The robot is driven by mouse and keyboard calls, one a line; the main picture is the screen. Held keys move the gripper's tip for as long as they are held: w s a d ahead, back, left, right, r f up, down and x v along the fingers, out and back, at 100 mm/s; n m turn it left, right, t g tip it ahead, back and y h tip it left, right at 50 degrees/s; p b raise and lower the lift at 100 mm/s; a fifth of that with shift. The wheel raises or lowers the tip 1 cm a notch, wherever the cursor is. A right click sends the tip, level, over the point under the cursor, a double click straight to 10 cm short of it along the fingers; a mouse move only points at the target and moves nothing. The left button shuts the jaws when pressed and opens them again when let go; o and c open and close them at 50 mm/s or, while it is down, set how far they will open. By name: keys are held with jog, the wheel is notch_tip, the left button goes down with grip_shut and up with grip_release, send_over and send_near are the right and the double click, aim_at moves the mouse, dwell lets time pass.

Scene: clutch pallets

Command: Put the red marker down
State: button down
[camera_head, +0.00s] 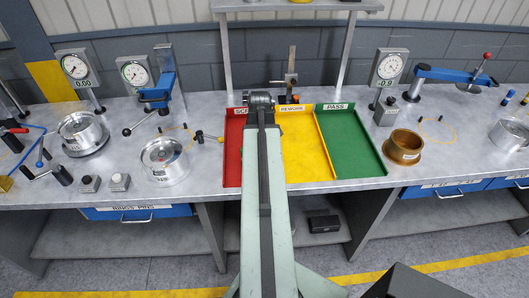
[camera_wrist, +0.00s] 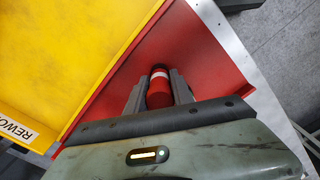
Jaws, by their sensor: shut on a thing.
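The red marker (camera_wrist: 158,92), with a dark end and a pale band, is between the two grey fingers of my gripper (camera_wrist: 160,80) in the wrist view. My gripper is shut on it. The red tray section (camera_wrist: 203,48) lies beneath it; whether the marker touches the floor of the section is not clear. In the head view the red section (camera_head: 233,160) is left of the yellow one, its label partly covered by my arm. The marker is hidden there.
The yellow REWORK section (camera_head: 306,150) and green PASS section (camera_head: 348,140) adjoin on the right. A brass ring (camera_head: 404,146) stands right of the tray. Metal rings, dial gauges (camera_head: 76,69) and blue-armed fixtures (camera_head: 160,90) crowd the left bench. A shelf post (camera_head: 226,60) rises behind.

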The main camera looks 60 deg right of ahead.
jog(key=shift+f, duration=0.2)
jog(key=c, duration=1.1)
grip_release()
jog(key=shift+r, duration=0.1)
notch_tip(320, 180, up, 12)
jog(key=p, duration=1.2)
jog(key=shift+r, duration=0.25)
jog(key=shift+f, duration=0.1)
